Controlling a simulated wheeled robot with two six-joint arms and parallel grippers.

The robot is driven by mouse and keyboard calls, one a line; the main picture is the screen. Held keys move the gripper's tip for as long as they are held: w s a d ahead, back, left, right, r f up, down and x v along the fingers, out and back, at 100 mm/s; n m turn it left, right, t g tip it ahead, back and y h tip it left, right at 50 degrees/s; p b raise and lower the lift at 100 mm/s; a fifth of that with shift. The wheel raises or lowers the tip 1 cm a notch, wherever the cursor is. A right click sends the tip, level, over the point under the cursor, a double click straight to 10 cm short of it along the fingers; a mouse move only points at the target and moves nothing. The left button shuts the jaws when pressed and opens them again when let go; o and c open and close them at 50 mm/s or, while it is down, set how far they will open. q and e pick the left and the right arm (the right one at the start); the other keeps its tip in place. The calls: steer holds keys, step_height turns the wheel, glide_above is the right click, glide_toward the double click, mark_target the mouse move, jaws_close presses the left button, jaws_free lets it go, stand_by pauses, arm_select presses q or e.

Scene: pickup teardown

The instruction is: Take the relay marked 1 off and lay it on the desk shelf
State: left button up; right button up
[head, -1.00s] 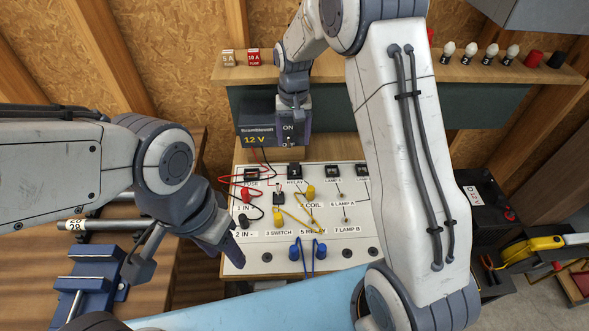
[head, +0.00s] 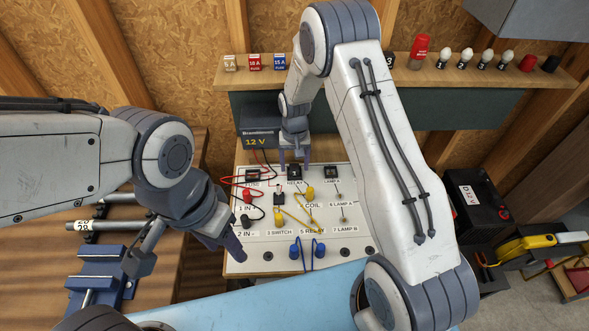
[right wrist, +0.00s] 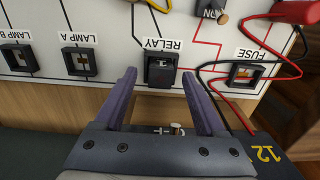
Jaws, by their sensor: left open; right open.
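The relay (head: 294,173), a small dark block, sits in the socket labelled RELAY at the top of the white board (head: 345,255). It also shows in the right wrist view (right wrist: 161,72); I cannot read a number on it. My right gripper (head: 293,160) is open and empty, pointing at the relay. In the right wrist view its fingers (right wrist: 159,76) stand to either side of the relay, apart from it. My left gripper (head: 236,248) is open and empty over the board's lower left edge. The desk shelf (head: 400,73) runs along the back wall.
The shelf holds fuses (head: 254,62), a dark block marked 3 (head: 389,60), a red item (head: 419,50) and several bulbs (head: 484,58). A 12 V battery (head: 257,128) stands behind the board. Wires cross the board. A blue vise (head: 100,275) is at left.

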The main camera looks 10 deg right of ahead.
jaws_close()
steer(key=shift+r, duration=0.1)
